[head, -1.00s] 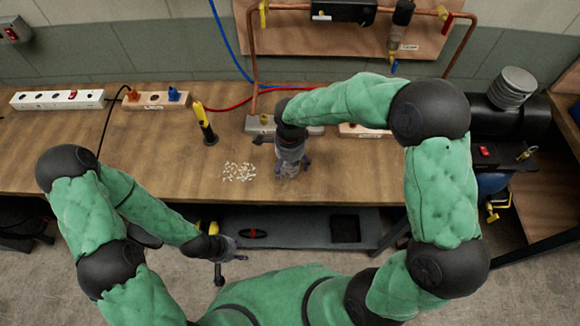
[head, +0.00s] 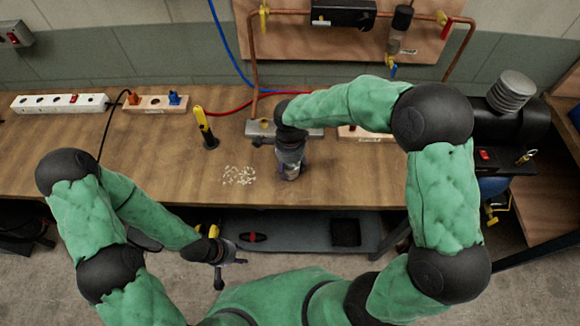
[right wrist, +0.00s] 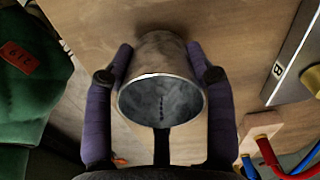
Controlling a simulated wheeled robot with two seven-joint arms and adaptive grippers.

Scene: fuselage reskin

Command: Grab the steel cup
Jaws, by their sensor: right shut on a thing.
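The steel cup (right wrist: 162,97) is a grey metal cylinder with its open rim facing the right wrist camera. My right gripper (right wrist: 165,65) has its two purple-wrapped fingers closed on either side of the cup, touching its walls. In the head view my right gripper (head: 291,170) points down over the workbench, and the cup is mostly hidden between its fingers there. My left gripper (head: 228,262) hangs in front of the bench's front edge, away from the cup. Its fingers are small and it is unclear how far apart they are.
Small white pieces (head: 239,175) lie scattered on the workbench (head: 120,165) left of the right gripper. A yellow-and-black tool (head: 206,129) stands behind them. A metal strip (head: 258,128), hoses and copper pipes are at the back.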

